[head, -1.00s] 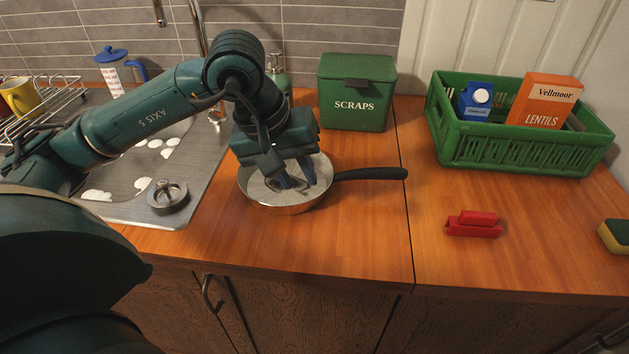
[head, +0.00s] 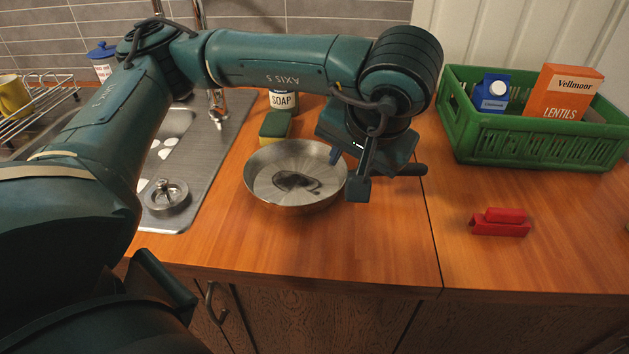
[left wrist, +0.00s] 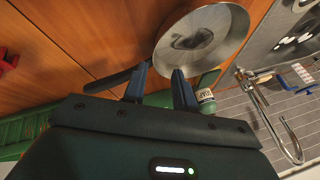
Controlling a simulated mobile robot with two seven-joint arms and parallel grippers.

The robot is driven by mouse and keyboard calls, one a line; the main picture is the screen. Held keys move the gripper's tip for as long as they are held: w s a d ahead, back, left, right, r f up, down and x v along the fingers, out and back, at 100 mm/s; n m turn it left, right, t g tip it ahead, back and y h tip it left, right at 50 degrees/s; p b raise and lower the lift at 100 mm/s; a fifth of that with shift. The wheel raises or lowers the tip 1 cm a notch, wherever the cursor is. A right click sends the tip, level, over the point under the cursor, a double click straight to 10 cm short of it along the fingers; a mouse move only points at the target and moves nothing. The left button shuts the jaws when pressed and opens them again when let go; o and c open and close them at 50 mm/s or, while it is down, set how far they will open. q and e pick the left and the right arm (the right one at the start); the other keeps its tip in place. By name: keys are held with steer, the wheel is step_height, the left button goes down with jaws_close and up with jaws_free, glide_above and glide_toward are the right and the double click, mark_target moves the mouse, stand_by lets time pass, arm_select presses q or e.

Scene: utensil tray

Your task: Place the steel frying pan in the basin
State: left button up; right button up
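The steel frying pan (head: 268,200) stands on the wooden counter with a dark patch inside; it also shows in the left wrist view (left wrist: 225,48). Its dark handle (head: 417,169) points right and is partly hidden by my left gripper (head: 364,178). That gripper is by the handle, just right of the pan's rim. In the left wrist view its two fingers (left wrist: 159,78) are apart, near the handle; I cannot tell whether the handle lies between them. The steel sink with its basin (head: 178,122) is left of the pan, partly hidden by my left arm. My right gripper is not in view.
A green-and-yellow sponge (head: 275,125) and a soap bottle (head: 284,99) stand behind the pan. A sink strainer (head: 166,196) lies on the sink's front. A green crate (head: 530,140) and a red object (head: 500,223) are at the right. Counter in front of the pan is clear.

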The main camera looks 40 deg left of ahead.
mark_target(334, 174)
arm_select(q)
steer(key=x, duration=0.3)
steer(key=shift+a+f+b, duration=0.1)
steer(key=shift+f+b, duration=0.2)
steer(key=shift+f, duration=0.05)
steer(key=x, duration=0.5)
jaws_close()
